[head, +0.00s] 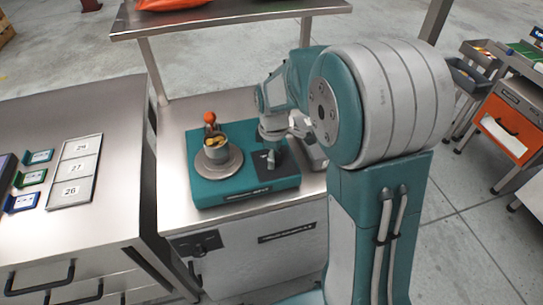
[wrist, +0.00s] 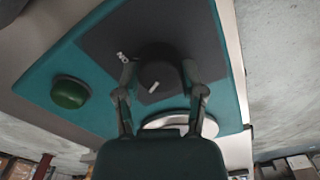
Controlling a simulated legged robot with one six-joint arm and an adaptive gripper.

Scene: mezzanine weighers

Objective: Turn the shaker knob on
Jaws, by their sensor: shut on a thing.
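The teal shaker (head: 222,190) sits on a steel cabinet top, with a round platform (head: 232,169) on its left part and a dark panel on its right. My gripper (head: 272,157) is over that panel and hides most of the knob in the head view. In the wrist view, the dark round knob (wrist: 160,77) is between the two fingers of my gripper (wrist: 159,83), which are shut on it. A white line on the knob points to the lower left. The "ON" label (wrist: 122,57) is to the upper left of the knob, and the line does not point at it.
A cup (head: 208,155) with yellowish contents stands on the platform, with an orange-red ball (head: 210,117) above it. A green button (wrist: 69,92) is on the shaker. A steel shelf (head: 230,15) spans behind; a numbered tray (head: 77,170) lies on the left counter.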

